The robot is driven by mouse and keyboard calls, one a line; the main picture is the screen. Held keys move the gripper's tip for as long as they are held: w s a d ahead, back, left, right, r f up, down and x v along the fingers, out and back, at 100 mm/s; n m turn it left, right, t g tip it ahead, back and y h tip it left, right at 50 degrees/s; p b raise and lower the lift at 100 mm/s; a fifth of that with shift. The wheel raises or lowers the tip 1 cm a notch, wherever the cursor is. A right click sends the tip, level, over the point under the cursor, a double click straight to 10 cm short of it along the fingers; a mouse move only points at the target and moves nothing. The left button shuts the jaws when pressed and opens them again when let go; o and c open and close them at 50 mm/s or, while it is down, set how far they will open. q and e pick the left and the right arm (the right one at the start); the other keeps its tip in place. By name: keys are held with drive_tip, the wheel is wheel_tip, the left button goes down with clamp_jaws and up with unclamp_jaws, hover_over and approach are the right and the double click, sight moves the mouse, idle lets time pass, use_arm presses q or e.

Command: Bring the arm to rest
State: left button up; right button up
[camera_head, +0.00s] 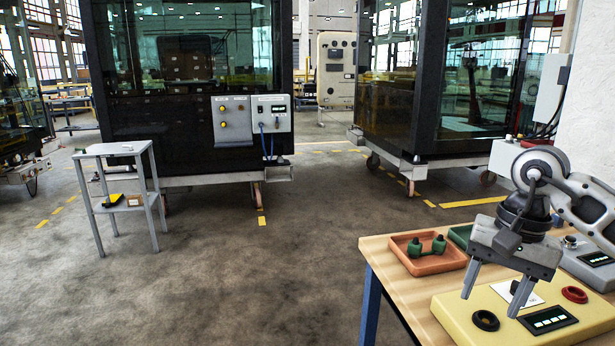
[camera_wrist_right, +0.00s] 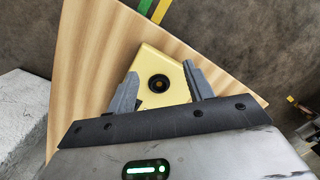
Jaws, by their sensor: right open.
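My right gripper (camera_head: 491,299) is open and empty. It hangs over the wooden workbench at the right of the head view, with its fingertips pointing down above a pale yellow box (camera_head: 458,309). In the right wrist view its two fingers (camera_wrist_right: 163,90) stand apart, with the yellow box (camera_wrist_right: 150,62) and its round black socket (camera_wrist_right: 159,83) showing between them. I cannot tell the exact height of the fingertips above the box. My left arm and gripper are not in view.
A grey trolley (camera_head: 119,148) stands left. Large glazed cabs stand behind. The middle floor is clear.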

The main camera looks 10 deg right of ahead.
drive_tip(key=s+a+f+m+g+y, duration=0.1)
drive_tip(key=a+f+m+y, duration=0.3)
drive_tip(key=a, duration=0.6)
drive_tip(key=s+a+f+g+y, duration=0.1)
drive_tip(key=a+f+y, duration=0.1)
drive_tip(key=a+y, duration=0.5)
drive_tip(key=a+r+m+t+y, duration=0.4)
drive_tip(key=a+m+t+y, duration=0.35)
drive_tip(key=a+m, duration=0.6)
drive_tip(key=d+f+m+t+h, duration=0.5)
drive_tip(key=m+t+h, duration=0.1)
drive_tip(key=m, duration=0.9)
drive_tip(key=d+f+m+t+h, duration=0.4)
drive_tip(key=f+m+t+h, duration=0.2)
drive_tip(key=m, duration=1)
drive_tip(key=s+d+f+m+g+h, duration=0.3)
drive_tip(key=s+f+m+g, duration=0.4)
drive_tip(key=s+f+m, duration=0.3)
wheel_tip(320, 180, down, 4)
drive_tip(key=m+h, duration=0.1)
drive_tip(key=m, duration=0.1)
drive_tip(key=shift+s+f+m+h, duration=0.15)
drive_tip(key=shift+f+m+h, duration=0.1)
drive_tip(key=shift+m+h, duration=0.1)
